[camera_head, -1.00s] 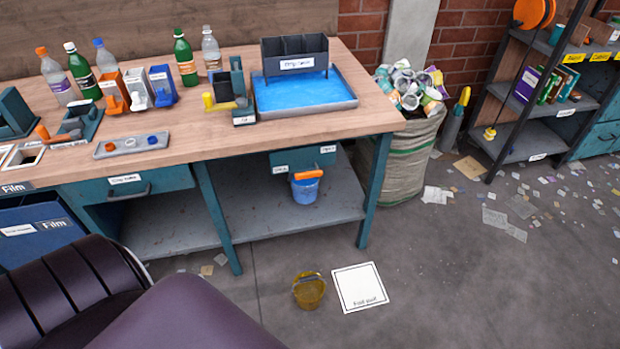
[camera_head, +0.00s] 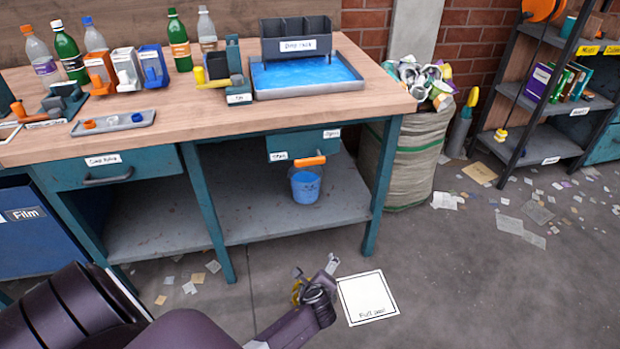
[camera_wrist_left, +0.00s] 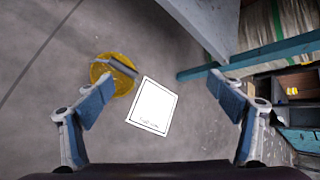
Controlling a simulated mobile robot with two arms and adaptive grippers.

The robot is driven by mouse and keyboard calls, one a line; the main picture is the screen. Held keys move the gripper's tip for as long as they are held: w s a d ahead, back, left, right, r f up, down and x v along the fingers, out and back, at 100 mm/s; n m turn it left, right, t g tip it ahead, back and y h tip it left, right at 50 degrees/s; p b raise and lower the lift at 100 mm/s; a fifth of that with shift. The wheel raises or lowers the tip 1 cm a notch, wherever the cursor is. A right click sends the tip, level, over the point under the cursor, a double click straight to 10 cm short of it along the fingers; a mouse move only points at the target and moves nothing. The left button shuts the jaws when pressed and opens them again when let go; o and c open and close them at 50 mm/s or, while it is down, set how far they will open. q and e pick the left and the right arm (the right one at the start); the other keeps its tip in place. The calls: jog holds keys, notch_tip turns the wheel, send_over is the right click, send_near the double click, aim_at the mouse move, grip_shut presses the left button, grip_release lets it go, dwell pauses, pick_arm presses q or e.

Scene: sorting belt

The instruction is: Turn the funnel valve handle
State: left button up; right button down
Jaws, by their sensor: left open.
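The orange valve handle (camera_head: 309,161) points sideways under the bench, below a teal housing (camera_head: 303,145) with a small white label at each end. A blue bucket (camera_head: 305,186) stands on the shelf directly below the handle. My left gripper (camera_head: 317,270) is low in front of the bench, apart from the handle. The left wrist view shows its two fingers (camera_wrist_left: 160,84) wide open and empty. A yellow bucket (camera_wrist_left: 124,80) on the floor shows there between the fingers; the head view mostly hides it behind the gripper. My right gripper is not in view.
A white floor mat (camera_head: 368,298) lies right of my left gripper. Bench legs (camera_head: 208,215) flank the shelf opening. A blue water tray (camera_head: 305,77) and bottles stand on the bench. A full sack (camera_head: 412,165) stands at its right. Scraps litter the floor.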

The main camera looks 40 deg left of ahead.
pick_arm(q)
jog(key=w+a+r+m+t+y+b, duration=0.2)
jog(key=w+a+r+m+y+b, duration=0.15)
jog(key=w+r, duration=0.5)
jog(key=m+t+y+b, duration=0.2)
jog(key=m+y+b, duration=0.2)
jog(key=y+b, duration=0.1)
send_near(311, 163)
jog(key=x, duration=0.3)
jog(key=b+x, duration=0.1)
jog(key=x, duration=0.6)
jog(key=shift+a+b, duration=0.1)
jog(key=shift+b, duration=0.25)
jog(key=shift+w+a, duration=0.25)
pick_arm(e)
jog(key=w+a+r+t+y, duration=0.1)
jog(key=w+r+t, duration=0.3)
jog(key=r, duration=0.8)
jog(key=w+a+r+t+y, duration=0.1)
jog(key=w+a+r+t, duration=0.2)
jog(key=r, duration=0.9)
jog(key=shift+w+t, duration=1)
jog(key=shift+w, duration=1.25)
pick_arm(q)
jog(key=shift+c, duration=0.4)
